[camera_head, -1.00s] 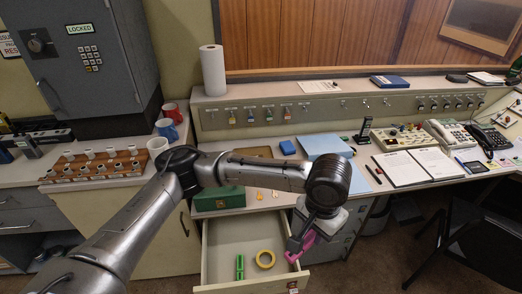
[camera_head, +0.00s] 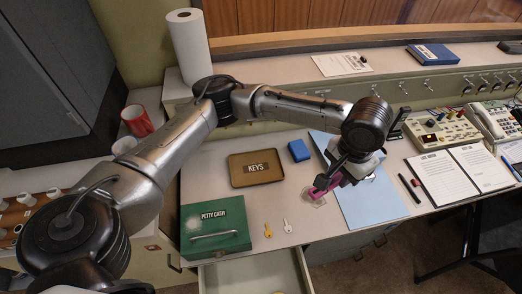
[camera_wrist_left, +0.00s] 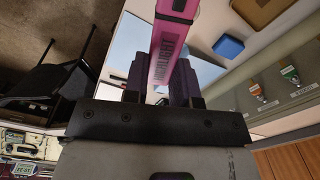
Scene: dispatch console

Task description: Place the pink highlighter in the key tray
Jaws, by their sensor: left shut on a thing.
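The pink highlighter (camera_wrist_left: 170,45) is held between the fingers of my left gripper (camera_wrist_left: 160,85), as the left wrist view shows. In the head view my left gripper (camera_head: 328,183) is above the desk near the left edge of the blue paper, with a pink part showing at the fingers. The key tray (camera_head: 255,168), a shallow brown tray marked KEYS, lies flat on the desk to the left of the gripper. No keys show in it. My right gripper is in neither view.
A green petty cash box (camera_head: 215,226) sits in front of the tray. A yellow key (camera_head: 268,230) and a silver key (camera_head: 287,226) lie beside it. A blue box (camera_head: 299,151) is right of the tray. An open drawer (camera_head: 258,272) is below the desk edge.

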